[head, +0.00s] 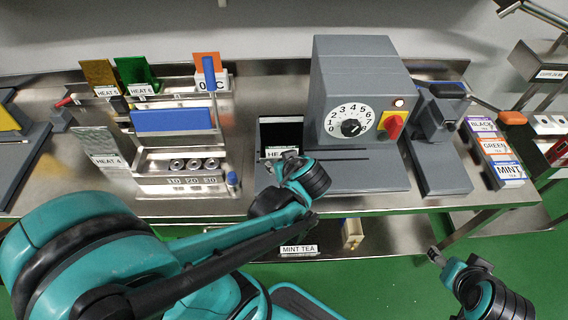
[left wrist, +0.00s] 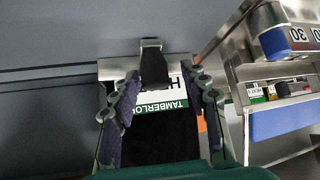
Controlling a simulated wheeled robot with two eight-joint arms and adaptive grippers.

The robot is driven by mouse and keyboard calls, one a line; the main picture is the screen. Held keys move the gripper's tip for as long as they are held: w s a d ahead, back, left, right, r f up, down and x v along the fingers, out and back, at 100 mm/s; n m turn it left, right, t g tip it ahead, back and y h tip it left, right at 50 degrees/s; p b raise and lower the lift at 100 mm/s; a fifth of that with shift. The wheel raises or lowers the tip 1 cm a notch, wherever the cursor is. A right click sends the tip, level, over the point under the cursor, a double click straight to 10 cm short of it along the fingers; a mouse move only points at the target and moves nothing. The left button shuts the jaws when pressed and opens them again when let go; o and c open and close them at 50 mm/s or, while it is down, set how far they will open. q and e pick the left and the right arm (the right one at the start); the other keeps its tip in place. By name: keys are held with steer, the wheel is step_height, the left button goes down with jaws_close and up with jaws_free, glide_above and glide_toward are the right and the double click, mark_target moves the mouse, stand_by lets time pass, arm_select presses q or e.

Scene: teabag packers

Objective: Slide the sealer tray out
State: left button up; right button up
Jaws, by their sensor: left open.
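The sealer (head: 358,85) is a grey block with a numbered dial, a lit lamp and a red-and-yellow switch. In the left wrist view my left gripper (left wrist: 165,110) is open. Its fingers stand either side of a short black handle (left wrist: 153,68) on a metal strip, the sealer tray's front as far as I can tell. Contact is unclear. A black packet with a white-and-green label (left wrist: 172,98) shows between them. My right gripper (head: 440,258) is low at right, its opening unclear.
A rack (head: 180,158) with coloured cards and round weights stands to the left. A grey press (head: 440,140) and tea boxes (head: 495,155) stand to the right. A lower shelf (head: 380,238) bears a "MINT TEA" label. Green floor lies in front.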

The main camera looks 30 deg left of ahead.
arm_select(q)
steer(key=v, duration=1.1)
steer(key=shift+s+d+r, duration=0.2)
steer(key=shift+s, duration=0.05)
